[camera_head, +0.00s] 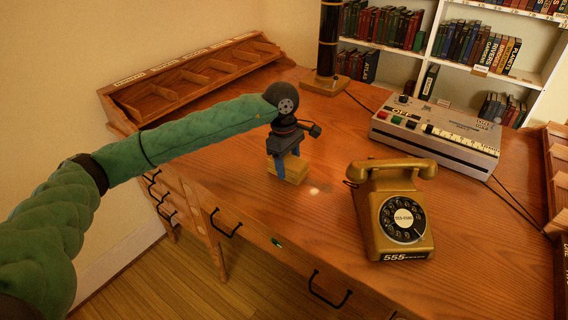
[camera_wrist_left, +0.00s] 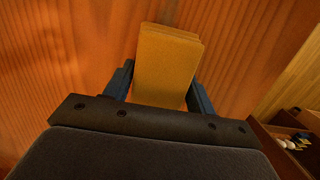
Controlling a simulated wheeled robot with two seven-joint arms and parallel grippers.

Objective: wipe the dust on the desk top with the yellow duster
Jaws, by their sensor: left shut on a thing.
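The yellow duster (camera_head: 292,171) is a small block on the wooden desk top (camera_head: 470,240), near the desk's front edge and left of the telephone. My left gripper (camera_head: 287,163) points down and is shut on the duster. In the left wrist view the duster (camera_wrist_left: 166,62) sits between the two blue fingers of my left gripper (camera_wrist_left: 160,90), with wood grain beyond it. A small pale spot shows on the desk just right of the duster; I cannot tell whether it is dust or glare. My right gripper is not in view.
A gold rotary telephone (camera_head: 392,208) stands right of the duster. A grey machine with buttons (camera_head: 436,131) is at the back right, its cable trailing along the desk. A dark lamp post (camera_head: 327,50) and a wooden pigeonhole rack (camera_head: 190,75) stand at the back. Bare desk lies between them.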

